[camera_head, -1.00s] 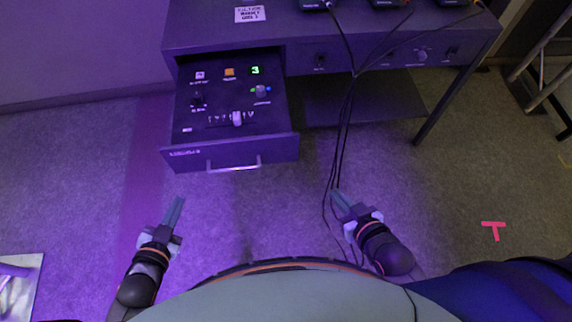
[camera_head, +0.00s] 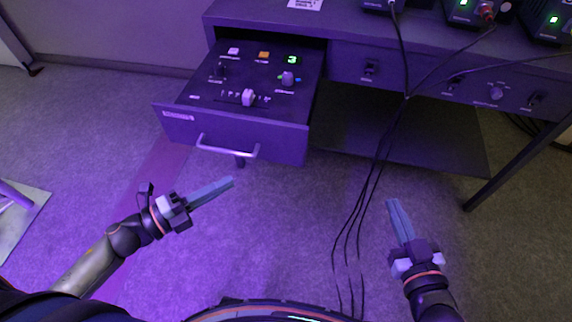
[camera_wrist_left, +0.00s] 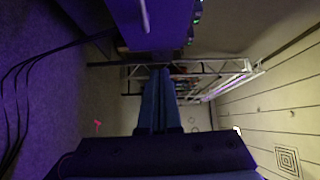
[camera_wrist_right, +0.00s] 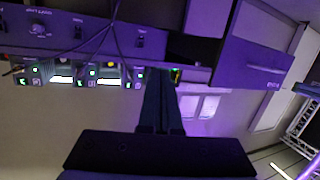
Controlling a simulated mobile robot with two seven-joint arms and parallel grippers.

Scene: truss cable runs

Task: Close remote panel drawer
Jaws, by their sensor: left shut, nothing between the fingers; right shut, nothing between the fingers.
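The remote panel drawer (camera_head: 235,130) is pulled out of the desk at the left, with its control panel of knobs, a slider and a green "3" display facing up. A silver bar handle (camera_head: 228,148) is on its front. My left gripper (camera_head: 231,182) is shut and empty, a little below and in front of the handle, not touching it. My right gripper (camera_head: 391,203) is shut and empty, right of the drawer, near the hanging cables. The drawer front also shows in the right wrist view (camera_wrist_right: 250,65) and the handle in the left wrist view (camera_wrist_left: 145,15).
The desk (camera_head: 420,62) has more switches and a knob to the right of the drawer, and boxes with green lights on top. Black cables (camera_head: 376,170) hang from it to the floor between the drawer and my right gripper. A desk leg (camera_head: 515,165) stands at the right.

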